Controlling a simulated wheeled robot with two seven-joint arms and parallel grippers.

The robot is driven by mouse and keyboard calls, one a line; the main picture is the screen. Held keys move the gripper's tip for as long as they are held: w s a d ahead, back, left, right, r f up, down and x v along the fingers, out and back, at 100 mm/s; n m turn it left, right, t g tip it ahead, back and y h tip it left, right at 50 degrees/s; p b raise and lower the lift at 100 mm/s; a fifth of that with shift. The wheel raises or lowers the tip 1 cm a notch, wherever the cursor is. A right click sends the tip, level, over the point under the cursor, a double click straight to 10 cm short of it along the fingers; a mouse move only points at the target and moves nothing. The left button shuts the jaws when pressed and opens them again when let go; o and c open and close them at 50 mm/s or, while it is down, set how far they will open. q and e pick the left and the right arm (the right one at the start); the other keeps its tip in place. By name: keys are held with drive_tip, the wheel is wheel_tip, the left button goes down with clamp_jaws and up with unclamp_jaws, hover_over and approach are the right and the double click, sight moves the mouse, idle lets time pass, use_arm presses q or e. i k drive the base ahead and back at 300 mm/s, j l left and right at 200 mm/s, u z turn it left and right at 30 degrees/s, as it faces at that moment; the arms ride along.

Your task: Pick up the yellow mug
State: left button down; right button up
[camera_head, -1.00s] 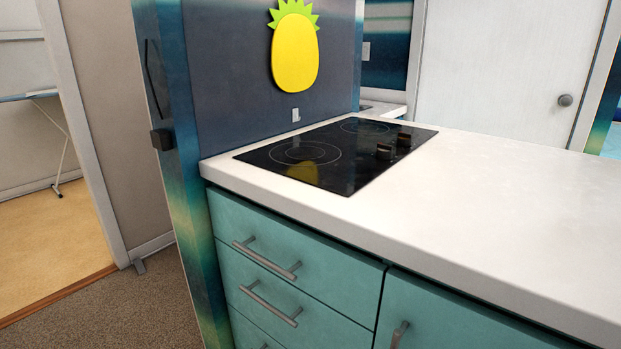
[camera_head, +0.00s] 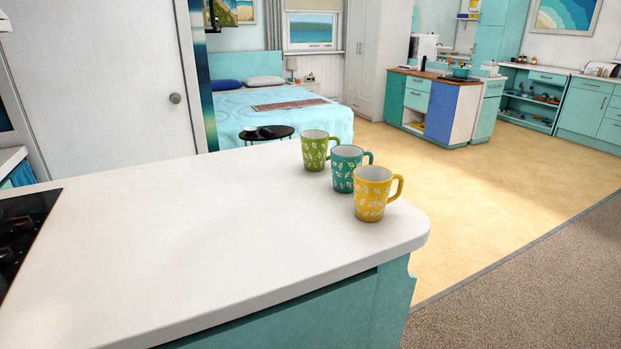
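The yellow mug (camera_head: 370,196) stands upright on the white countertop (camera_head: 190,240), near its right end. It has a pale leaf pattern and its handle points right. A teal mug (camera_head: 344,172) stands just behind it to the left, and a green mug (camera_head: 314,152) stands farther back and left. Both also have handles on the right. The three mugs form a slanting row. Neither of my grippers is in view.
The black cooktop (camera_head: 20,238) is at the left edge of the counter. The counter between it and the mugs is clear. A small black round table (camera_head: 268,133) and a bed (camera_head: 240,108) stand beyond. Open floor (camera_head: 480,200) lies to the right of the counter.

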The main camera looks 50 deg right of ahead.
sight(371, 184)
drive_tip(key=z, duration=2.1)
